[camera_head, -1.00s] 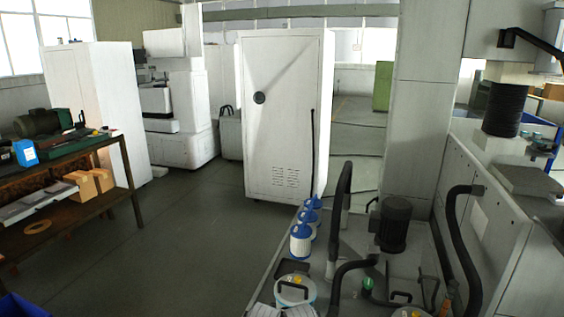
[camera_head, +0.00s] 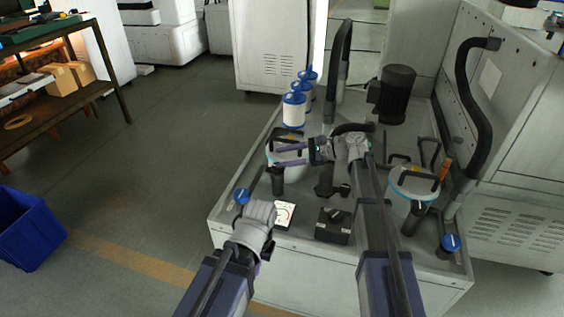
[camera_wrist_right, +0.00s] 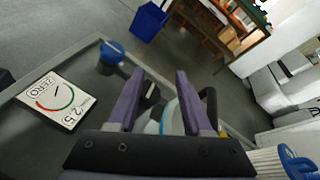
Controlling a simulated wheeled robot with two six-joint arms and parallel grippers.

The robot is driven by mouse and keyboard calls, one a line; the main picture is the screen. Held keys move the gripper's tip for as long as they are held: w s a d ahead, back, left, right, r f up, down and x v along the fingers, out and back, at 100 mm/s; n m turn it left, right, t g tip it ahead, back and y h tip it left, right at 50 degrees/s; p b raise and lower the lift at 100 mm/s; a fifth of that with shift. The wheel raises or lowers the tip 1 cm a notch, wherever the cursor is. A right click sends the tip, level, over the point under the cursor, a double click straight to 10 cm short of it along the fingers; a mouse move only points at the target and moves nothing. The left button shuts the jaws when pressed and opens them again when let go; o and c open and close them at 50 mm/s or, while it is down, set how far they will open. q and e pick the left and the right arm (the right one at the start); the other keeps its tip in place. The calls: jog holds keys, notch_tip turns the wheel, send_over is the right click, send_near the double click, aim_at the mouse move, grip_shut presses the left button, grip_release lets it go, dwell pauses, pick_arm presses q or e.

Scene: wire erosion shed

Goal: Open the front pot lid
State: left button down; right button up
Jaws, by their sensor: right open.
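Two white pots with pale blue rims and dark lid handles stand in the grey machine tray. The left pot (camera_head: 272,157) is partly covered by my right gripper (camera_head: 278,155); the right pot (camera_head: 405,206) stands closer to the tray's front. I cannot tell which is called the front pot. My right gripper is open, its purple fingers pointing left across the top of the left pot. In the right wrist view, a pale blue rim (camera_wrist_right: 166,118) and dark handle parts show between and beside the fingers (camera_wrist_right: 158,95). My left wrist is over the tray's front-left edge; its fingers are hidden.
Blue-topped white canisters (camera_head: 294,112) stand behind the left pot. A black motor (camera_head: 397,93), upright black hoses, a gauge card (camera_head: 284,214), blue knobs and a black box (camera_head: 333,226) crowd the tray. A blue bin (camera_head: 28,232) stands on the open floor left.

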aim_at(276, 139)
jog(key=w+d+m+t+y+b, duration=0.1)
jog(key=w+d, duration=0.1)
jog(key=w+d+m+t+y+b, duration=0.1)
jog(key=w+d+m+b, duration=0.1)
jog(key=w+d+m+y+b, duration=0.1)
jog(key=w+d, duration=0.1)
jog(key=w, duration=0.1)
jog(key=shift+w+d+f+m+t, duration=0.1)
jog(key=shift+d+m+t, duration=0.2)
jog(key=shift+t, duration=0.1)
jog(key=shift+f+b, duration=0.25)
jog(key=shift+b, duration=0.3)
pick_arm(q)
notch_tip(276, 139, down, 8)
jog(key=shift+w+a+b, duration=0.15)
jog(key=shift+a+b, duration=0.15)
jog(key=shift+a, duration=0.05)
pick_arm(e)
jog(key=shift+w+f, duration=0.15)
jog(key=shift+a, duration=0.1)
jog(key=shift+x, duration=3.95)
grip_shut()
